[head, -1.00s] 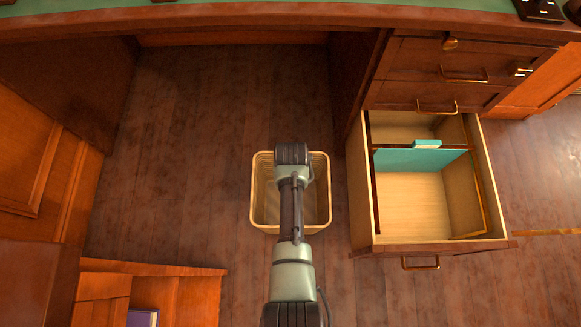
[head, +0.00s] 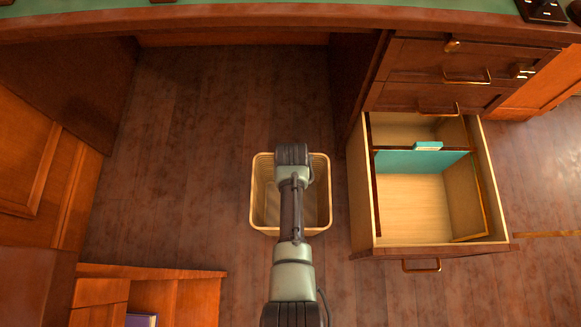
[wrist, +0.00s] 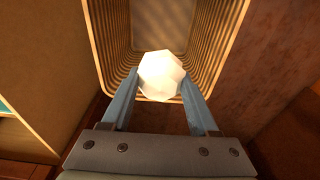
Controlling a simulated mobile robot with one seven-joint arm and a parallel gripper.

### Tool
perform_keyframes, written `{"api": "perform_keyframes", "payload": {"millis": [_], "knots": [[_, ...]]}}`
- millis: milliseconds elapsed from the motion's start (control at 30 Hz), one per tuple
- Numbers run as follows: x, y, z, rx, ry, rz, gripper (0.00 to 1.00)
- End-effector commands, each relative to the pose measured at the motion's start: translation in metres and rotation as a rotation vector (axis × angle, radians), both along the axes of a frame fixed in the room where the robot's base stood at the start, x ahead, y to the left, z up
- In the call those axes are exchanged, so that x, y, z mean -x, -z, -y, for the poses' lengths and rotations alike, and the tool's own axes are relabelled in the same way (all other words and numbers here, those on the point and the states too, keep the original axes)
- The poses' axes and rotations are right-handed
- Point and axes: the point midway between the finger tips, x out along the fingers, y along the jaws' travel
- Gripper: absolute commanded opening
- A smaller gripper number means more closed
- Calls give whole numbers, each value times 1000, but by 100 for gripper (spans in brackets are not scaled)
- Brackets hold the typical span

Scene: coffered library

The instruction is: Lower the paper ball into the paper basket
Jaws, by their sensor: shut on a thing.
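The paper basket (head: 324,190) is a tan, ribbed, open-topped bin standing on the floor in the head view. My arm reaches over it and hides its middle. In the wrist view the basket (wrist: 215,50) fills the upper middle, with its inside and floor showing. My gripper (wrist: 162,80) is shut on the white, faceted paper ball (wrist: 161,75). The ball sits between the fingertips, over the basket's opening near its closer wall. How deep it is relative to the rim I cannot tell. The ball and fingers are hidden in the head view.
An open wooden drawer (head: 410,205) with a teal divider (head: 420,161) juts out just right of the basket. A desk with a green top (head: 330,5) spans the back. A low wooden cabinet (head: 150,272) stands at lower left. The floor left of the basket is clear.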

Motion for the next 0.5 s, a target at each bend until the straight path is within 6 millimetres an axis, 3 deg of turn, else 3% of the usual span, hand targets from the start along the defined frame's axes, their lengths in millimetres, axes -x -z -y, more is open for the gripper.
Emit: {"api": "perform_keyframes", "payload": {"millis": [500], "knots": [[0, 29, 0, 0, 0, 0, 10]]}}
